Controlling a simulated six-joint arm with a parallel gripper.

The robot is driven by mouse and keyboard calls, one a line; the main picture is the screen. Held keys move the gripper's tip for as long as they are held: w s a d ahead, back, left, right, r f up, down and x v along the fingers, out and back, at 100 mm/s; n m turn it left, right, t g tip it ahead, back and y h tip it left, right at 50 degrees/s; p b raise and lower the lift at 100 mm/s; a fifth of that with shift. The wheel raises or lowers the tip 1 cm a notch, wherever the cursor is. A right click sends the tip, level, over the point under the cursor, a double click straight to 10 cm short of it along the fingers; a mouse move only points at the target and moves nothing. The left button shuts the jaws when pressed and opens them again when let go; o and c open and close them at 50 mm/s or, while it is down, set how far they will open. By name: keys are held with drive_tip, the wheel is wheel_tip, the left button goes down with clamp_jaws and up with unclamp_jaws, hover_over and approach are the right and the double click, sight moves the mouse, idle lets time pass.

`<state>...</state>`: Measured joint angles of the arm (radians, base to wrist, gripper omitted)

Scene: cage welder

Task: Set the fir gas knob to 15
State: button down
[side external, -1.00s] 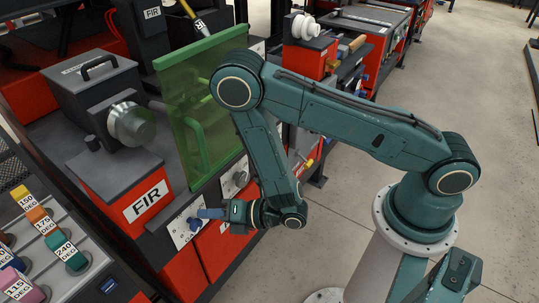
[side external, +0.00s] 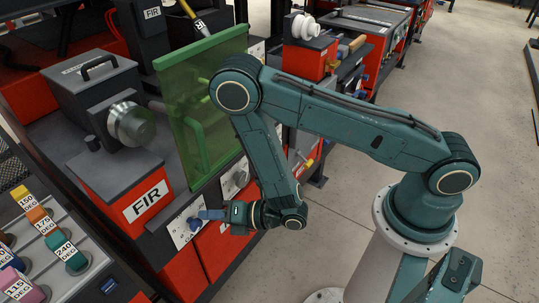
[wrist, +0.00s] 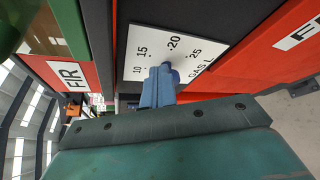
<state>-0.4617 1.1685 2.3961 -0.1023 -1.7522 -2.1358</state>
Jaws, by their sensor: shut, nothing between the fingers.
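The FIR gas dial plate (wrist: 135,66) is white with the marks 10, 15, 20 and 25 and the words "GAS L". It also shows on the front of the FIR station in the side view (side external: 180,234). The blue gas knob (wrist: 175,74) is mostly hidden behind my fingers, so its pointer setting cannot be read. It also shows in the side view (side external: 194,223). My gripper (wrist: 160,72) has its blue fingers shut and empty, with the tips at the knob. In the side view my gripper (side external: 201,215) reaches the knob from the right; contact cannot be told.
The FIR label (side external: 146,201) is above the dial plate. A green transparent screen (side external: 207,115) stands above, near my forearm. Another white dial plate with a knob (side external: 239,178) is to the right. Floor behind my arm is clear.

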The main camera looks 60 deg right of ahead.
drive_tip(key=shift+d+f, duration=0.4)
drive_tip(key=shift+f, duration=0.45)
idle(0.6)
drive_tip(key=shift+d, duration=0.15)
drive_tip(key=shift+d+r, duration=0.1)
drive_tip(key=shift+d, duration=0.15)
drive_tip(key=s, duration=0.6)
idle(0.6)
drive_tip(key=shift+s+a+r, duration=0.25)
drive_tip(key=shift+a+r, duration=0.2)
drive_tip(key=shift+r, duration=0.1)
drive_tip(key=shift+s+a+r, duration=0.25)
drive_tip(key=shift+a+r, duration=0.2)
drive_tip(key=shift+r, duration=0.1)
